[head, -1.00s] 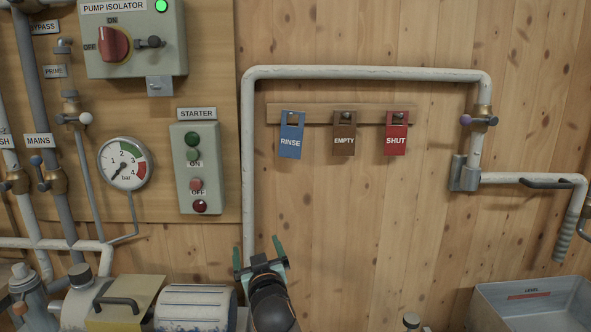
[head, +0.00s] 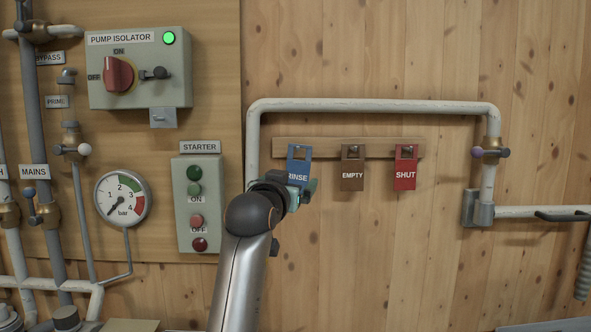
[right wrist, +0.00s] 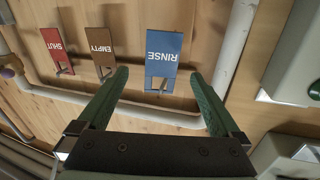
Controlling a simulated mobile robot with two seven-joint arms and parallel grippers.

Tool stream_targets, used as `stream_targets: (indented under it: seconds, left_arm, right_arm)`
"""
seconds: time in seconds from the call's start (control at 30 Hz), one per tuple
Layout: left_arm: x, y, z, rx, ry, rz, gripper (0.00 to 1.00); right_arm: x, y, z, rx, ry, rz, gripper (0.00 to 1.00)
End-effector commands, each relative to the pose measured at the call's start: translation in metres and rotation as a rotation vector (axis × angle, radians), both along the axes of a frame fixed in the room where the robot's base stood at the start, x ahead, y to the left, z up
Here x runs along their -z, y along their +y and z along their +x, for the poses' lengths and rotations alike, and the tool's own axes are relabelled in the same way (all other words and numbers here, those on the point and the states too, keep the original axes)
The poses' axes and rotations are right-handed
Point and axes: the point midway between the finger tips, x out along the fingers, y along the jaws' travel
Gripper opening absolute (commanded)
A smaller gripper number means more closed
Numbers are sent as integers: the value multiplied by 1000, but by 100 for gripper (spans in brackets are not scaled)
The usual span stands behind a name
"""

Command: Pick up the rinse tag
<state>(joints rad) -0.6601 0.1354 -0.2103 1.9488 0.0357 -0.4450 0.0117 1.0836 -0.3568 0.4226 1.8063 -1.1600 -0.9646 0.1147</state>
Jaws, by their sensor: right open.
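The blue rinse tag (head: 299,158) hangs from a peg on the wooden rail, the leftmost of the tags there. In the head view my right gripper (head: 303,188) is in front of its lower part and hides some of it. In the right wrist view the rinse tag (right wrist: 163,55) appears upside down, ahead of and between the spread fingers of my right gripper (right wrist: 160,95). The fingers are open with nothing between them, and I cannot tell the exact gap to the tag. My left gripper is not in view.
The brown EMPTY tag (head: 352,174) and red SHUT tag (head: 405,172) hang to the right on the same rail (head: 378,147). A white pipe (head: 375,106) runs above and left of them. The starter box (head: 196,214) is close on the left. The wall below the tags is clear.

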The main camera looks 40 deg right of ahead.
Motion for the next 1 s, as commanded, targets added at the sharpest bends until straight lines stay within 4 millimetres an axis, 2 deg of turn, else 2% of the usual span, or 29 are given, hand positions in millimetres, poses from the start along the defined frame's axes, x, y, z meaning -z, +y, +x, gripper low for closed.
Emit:
stream_targets:
  seconds: [0.1, 0.37, 0.6, 0.93, 1.0]
  left_arm:
    - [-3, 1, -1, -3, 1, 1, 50]
    - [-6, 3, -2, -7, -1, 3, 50]
    - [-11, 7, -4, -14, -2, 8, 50]
    - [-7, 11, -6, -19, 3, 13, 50]
    - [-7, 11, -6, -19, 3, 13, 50]
  right_arm:
    - [-2, -16, 11, 1, -1, -1, 100]
    - [-3, -32, 23, 0, -1, -1, 100]
    - [-6, -59, 45, 1, 0, 0, 100]
    - [-5, -65, 50, -1, -3, 1, 100]
    - [-5, -65, 50, -1, -3, 1, 93]
